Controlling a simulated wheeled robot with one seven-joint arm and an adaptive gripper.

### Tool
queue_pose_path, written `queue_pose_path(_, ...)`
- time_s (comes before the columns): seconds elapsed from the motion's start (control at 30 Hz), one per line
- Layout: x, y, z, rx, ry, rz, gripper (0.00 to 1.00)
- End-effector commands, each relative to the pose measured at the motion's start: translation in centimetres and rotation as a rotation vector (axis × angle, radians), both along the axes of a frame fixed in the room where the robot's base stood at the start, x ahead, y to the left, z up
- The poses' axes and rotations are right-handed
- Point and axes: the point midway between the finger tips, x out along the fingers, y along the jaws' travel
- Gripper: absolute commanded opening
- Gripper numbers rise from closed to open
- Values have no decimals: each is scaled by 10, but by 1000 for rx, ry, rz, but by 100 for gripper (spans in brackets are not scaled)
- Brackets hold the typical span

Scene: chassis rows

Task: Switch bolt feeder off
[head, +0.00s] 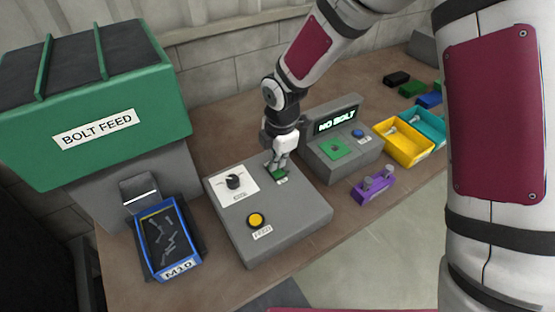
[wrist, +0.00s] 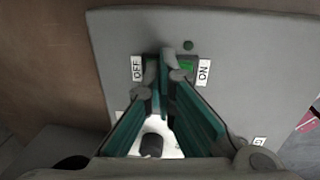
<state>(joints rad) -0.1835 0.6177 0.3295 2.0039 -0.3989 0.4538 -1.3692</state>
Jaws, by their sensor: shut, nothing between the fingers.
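The bolt feeder (head: 95,110) is a green hopper labelled BOLT FEED at the left. Its grey control box (head: 290,228) stands on the bench, with a green switch (head: 277,175) near its back right edge. In the wrist view the green part of the switch (wrist: 187,66) shows beside the ON label (wrist: 204,71); the OFF label (wrist: 137,68) is at the other side. My gripper (head: 277,165) is shut and empty, its fingertips right at the switch, between the two labels. The fingers hide part of the switch; I cannot tell whether they touch it.
The box also carries a black dial (head: 235,181) and a yellow FEED button (head: 256,220). A blue tray of bolts (head: 152,262) labelled M10 is at left. A grey NO BOLT console (head: 338,165), a purple block (head: 364,192) and a yellow bin (head: 403,155) stand to the right.

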Motion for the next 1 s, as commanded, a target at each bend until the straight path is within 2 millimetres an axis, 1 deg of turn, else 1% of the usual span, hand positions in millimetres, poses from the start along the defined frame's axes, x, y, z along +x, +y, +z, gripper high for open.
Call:
queue_pose_path(0.27, -1, -2, -3, 0, 2, -1, 0)
queue_pose_path(0.63, -15, -11, -3, -4, 8, 0, 0)
queue_pose_path(1.0, -16, -10, -2, -3, 6, 0, 0)
